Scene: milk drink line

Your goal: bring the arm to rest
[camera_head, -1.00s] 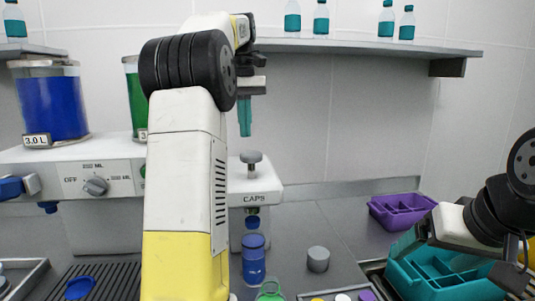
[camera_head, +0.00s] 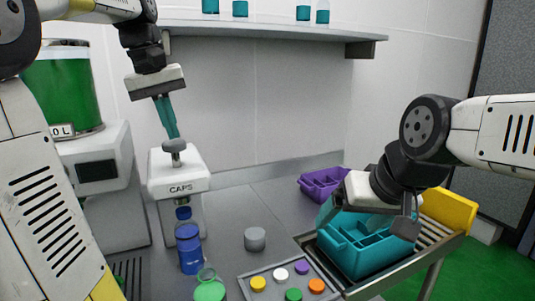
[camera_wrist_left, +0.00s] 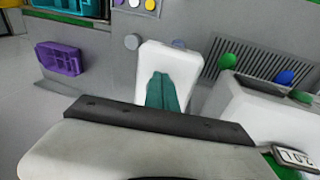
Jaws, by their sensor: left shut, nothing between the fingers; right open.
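My left gripper (camera_head: 172,136) is shut and empty, its teal fingers pointing down just over the knob of the white CAPS dispenser (camera_head: 180,182). I cannot tell whether they touch. In the left wrist view the closed fingers (camera_wrist_left: 162,92) show in front of the white dispenser top (camera_wrist_left: 170,60). My right gripper (camera_head: 404,222) is over the right part of the teal divided crate (camera_head: 350,252). It is open, though its fingers are hard to make out.
A blue bottle (camera_head: 189,248) stands below the dispenser, with a grey cylinder (camera_head: 255,239) to its right. A tray (camera_head: 262,290) holds several coloured caps. A purple crate (camera_head: 322,185) sits at the back. A shelf (camera_head: 270,32) with bottles runs along the wall.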

